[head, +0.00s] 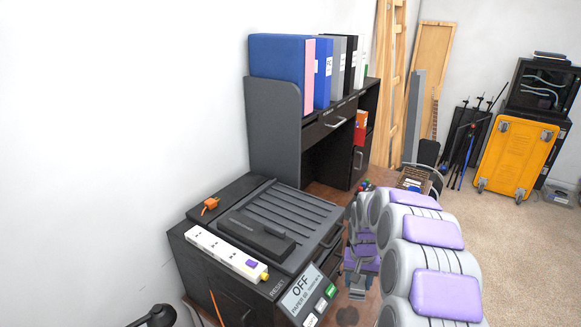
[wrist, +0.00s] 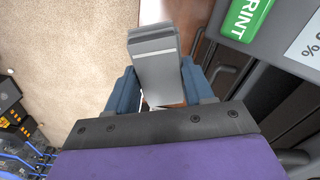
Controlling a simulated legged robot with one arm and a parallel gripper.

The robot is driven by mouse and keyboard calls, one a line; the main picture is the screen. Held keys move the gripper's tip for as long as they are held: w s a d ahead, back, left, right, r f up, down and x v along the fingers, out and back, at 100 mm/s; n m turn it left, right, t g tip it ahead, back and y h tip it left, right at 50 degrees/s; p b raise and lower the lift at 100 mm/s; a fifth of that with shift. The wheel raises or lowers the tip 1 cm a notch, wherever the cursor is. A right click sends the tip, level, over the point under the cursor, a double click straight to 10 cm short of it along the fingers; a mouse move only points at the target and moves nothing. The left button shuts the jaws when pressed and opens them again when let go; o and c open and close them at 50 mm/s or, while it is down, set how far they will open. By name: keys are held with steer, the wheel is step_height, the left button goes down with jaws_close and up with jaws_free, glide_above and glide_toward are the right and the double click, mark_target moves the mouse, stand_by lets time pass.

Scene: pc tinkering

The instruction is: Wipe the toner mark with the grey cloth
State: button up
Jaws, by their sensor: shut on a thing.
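My gripper (wrist: 157,85) is shut on a grey, block-like folded piece with a pale stripe, which I take to be the grey cloth (wrist: 152,62). In the head view my gripper (head: 357,282) hangs just right of the printer's front, over the brown wooden desk top. A dark blotch, likely the toner mark (head: 347,315), shows on the wood near the bottom edge, below my gripper. In the wrist view the held piece and the fingers hide most of the desk top, and the mark cannot be made out. I cannot tell whether the cloth touches the wood.
A black printer (head: 262,227) with an OFF panel (head: 301,289) stands close on the left. A white power strip (head: 226,252) lies on it. Binders (head: 323,72) stand on the shelf behind. An orange trolley (head: 510,158) and open carpet are to the right.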

steer(key=s+a+r+n+b, duration=0.1)
steer(key=a+r, duration=0.2)
steer(key=r, duration=0.3)
steer(key=s+a+r+n+b, duration=0.1)
steer(key=a+r+b, duration=0.1)
steer(key=r, duration=0.5)
steer(key=shift+s+a+n, duration=0.25)
steer(key=shift+a+n, duration=0.15)
steer(key=shift+a, duration=0.05)
